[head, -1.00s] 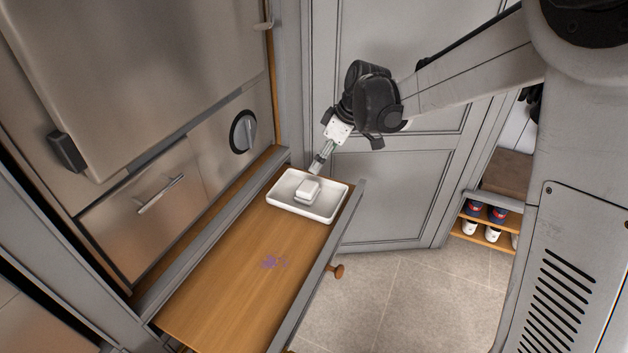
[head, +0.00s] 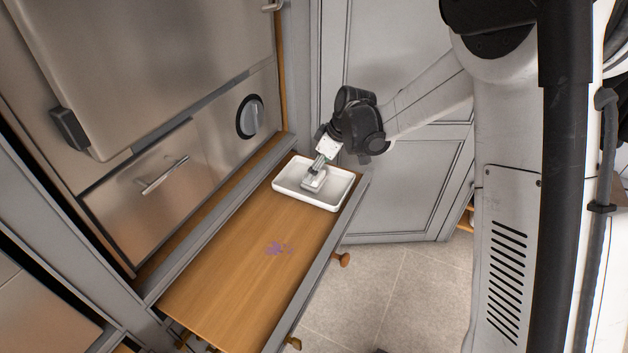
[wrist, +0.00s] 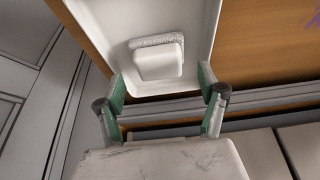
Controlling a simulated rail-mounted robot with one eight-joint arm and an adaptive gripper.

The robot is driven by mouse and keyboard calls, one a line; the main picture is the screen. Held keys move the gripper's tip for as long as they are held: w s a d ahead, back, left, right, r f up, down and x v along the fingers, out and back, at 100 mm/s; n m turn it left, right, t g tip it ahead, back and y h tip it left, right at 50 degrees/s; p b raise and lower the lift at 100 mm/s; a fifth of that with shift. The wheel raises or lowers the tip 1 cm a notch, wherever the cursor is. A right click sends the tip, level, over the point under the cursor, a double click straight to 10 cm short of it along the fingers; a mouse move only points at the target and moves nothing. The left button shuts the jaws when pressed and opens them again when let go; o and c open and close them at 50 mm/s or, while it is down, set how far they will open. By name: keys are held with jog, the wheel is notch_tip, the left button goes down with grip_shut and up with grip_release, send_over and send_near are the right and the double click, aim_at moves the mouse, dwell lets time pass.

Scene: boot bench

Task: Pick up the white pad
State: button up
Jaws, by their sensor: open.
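The white pad (wrist: 158,60) lies in a shallow white tray (wrist: 205,25); in the wrist view it has a smooth block-like body and a rough, speckled strip along its far edge. In the head view the pad (head: 313,184) shows only partly below my gripper. My gripper (head: 317,171) is over the tray, pointing down at the pad. In the wrist view my gripper (wrist: 161,84) is open, with its green-padded fingers apart and the pad ahead of the gap between them. I cannot tell whether a finger touches the pad.
The tray (head: 287,194) stands at the far end of a pulled-out wooden drawer (head: 235,275). A purple stain (head: 276,248) marks the drawer's bare wood. The drawer's grey side rail (head: 320,255) runs beside the tray. A grey panelled door (head: 400,195) stands behind.

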jog(key=x, duration=0.3)
jog(key=shift+f, duration=0.2)
jog(key=c, duration=1.3)
jog(key=shift+r, duration=0.1)
jog(key=shift+r, duration=0.45)
jog(key=r, duration=0.4)
jog(key=shift+s+a+p, duration=0.35)
jog(key=shift+s+a, duration=0.05)
jog(key=s+a+r, duration=0.2)
jog(key=s+a+r+p, duration=0.1)
jog(key=s+a+r, duration=0.1)
jog(key=s, duration=0.1)
jog(key=s+a+r, duration=0.2)
jog(key=a, duration=0.1)
jog(key=shift+s+a, duration=0.1)
jog(key=shift+s, duration=0.25)
